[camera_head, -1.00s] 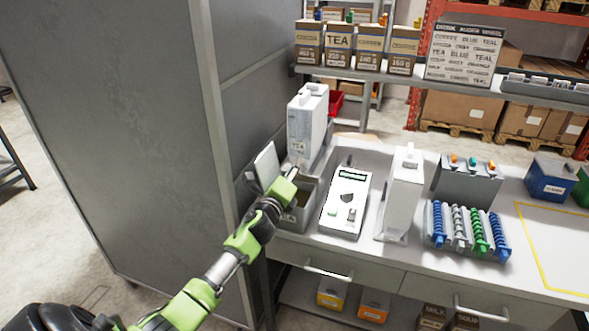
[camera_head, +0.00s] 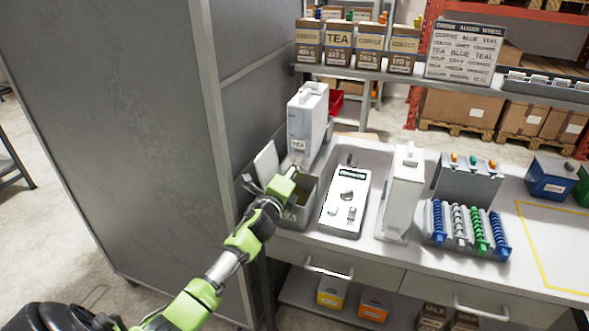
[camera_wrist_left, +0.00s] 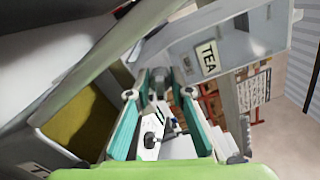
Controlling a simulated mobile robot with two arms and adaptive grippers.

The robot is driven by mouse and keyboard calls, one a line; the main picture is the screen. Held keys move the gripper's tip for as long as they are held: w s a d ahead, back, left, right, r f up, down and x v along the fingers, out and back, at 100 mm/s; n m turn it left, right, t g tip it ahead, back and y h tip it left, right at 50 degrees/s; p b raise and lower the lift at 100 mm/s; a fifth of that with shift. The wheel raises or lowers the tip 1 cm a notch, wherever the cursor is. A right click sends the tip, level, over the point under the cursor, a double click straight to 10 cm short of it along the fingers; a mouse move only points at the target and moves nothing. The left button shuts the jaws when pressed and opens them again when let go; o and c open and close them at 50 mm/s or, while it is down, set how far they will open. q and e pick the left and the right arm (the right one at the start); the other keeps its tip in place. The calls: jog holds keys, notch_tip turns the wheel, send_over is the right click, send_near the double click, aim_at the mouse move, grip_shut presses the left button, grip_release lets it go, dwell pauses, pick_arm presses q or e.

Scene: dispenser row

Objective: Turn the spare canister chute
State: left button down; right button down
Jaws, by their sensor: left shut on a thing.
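A white canister labelled TEA (camera_head: 306,122) stands upright at the left end of the counter. It also shows in the wrist view (camera_wrist_left: 236,42), tilted by the camera angle. My left gripper (camera_head: 291,173) is at the canister's lower front. In the wrist view its fingers (camera_wrist_left: 158,82) close on a small grey part, the chute, below the TEA label. The fingers hide most of the chute, so I cannot tell its angle. A second white canister (camera_head: 403,195) stands to the right, apart from the gripper. My right gripper is not in view.
A grey bin (camera_head: 291,217) with a raised lid (camera_head: 265,164) sits just below the gripper. A white control box (camera_head: 347,200) lies right of it. Coloured augers (camera_head: 468,230) lie farther right. A tall grey cabinet (camera_head: 130,120) bounds the left side.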

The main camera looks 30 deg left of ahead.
pick_arm(q)
jog(key=n, duration=0.5)
jog(key=shift+f, duration=0.2)
jog(key=n, duration=0.6)
jog(key=shift+f, duration=0.1)
jog(key=n, duration=0.5)
jog(key=shift+d, duration=0.1)
jog(key=n, duration=0.5)
jog(key=shift+d+f+n+p, duration=0.1)
jog(key=shift+n+p, duration=0.3)
jog(key=c, duration=2.2)
grip_release()
jog(key=shift+o, duration=0.2)
